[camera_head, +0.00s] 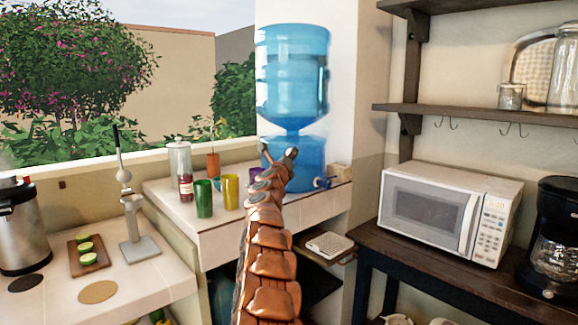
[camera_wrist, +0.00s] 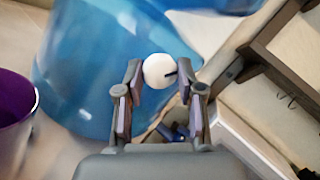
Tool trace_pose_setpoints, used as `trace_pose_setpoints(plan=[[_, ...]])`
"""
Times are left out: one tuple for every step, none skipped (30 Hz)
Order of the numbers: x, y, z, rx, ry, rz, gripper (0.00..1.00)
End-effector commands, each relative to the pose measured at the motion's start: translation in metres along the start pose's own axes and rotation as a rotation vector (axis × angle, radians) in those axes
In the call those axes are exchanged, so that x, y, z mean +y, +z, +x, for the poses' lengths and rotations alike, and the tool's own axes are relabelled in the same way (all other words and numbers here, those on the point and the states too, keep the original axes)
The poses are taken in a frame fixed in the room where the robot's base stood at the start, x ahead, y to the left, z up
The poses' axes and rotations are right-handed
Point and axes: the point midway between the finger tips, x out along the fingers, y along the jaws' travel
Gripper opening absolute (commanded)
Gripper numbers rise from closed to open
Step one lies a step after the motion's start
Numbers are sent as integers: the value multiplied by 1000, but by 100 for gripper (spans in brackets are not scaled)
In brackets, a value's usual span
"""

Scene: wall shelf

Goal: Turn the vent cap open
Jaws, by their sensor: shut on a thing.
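The vent cap (camera_wrist: 157,69) is a round white knob with a dark slot on its right side, seen in the wrist view. It sits against the blue water dispenser (camera_wrist: 85,75), which also shows in the head view (camera_head: 310,155) below a large blue bottle (camera_head: 292,70). My gripper (camera_wrist: 160,84) has one finger on each side of the cap and is shut on it. In the head view my gripper (camera_head: 278,153) is at the front of the dispenser, and the cap cannot be made out there. A dark blue tap (camera_head: 322,183) is low on the dispenser.
Green (camera_head: 203,198) and yellow (camera_head: 230,191) cups and a glass bottle (camera_head: 181,170) stand left of my arm. A purple cup (camera_wrist: 14,110) is close on the left in the wrist view. A microwave (camera_head: 445,212) stands on the right, below a wall shelf (camera_head: 480,113).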

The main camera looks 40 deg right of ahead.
Motion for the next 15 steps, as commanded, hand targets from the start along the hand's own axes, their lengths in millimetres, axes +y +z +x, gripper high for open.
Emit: trace_pose_setpoints(plan=[[5, -7, -1, -11, 3, -41, 3], [5, -7, -1, -19, 5, -68, 3], [5, -7, -1, -30, 8, -104, 3], [5, -7, -1, -39, 9, -132, 3], [5, -7, -1, -47, 11, -159, 3], [5, -7, -1, -58, 12, -196, 3], [4, -8, -1, -66, 12, -222, 3], [4, -8, -1, -73, 12, -250, 3], [4, -8, -1, -84, 13, -286, 3], [3, -8, -1, -93, 15, -313, 3], [3, -8, -1, -101, 17, -341, 3], [3, -8, -1, -112, 19, -376, 3], [3, -8, -1, -120, 19, -405, 3], [2, -8, -1, -128, 20, -431, 3], [2, -8, -1, -138, 20, -469, 3]])
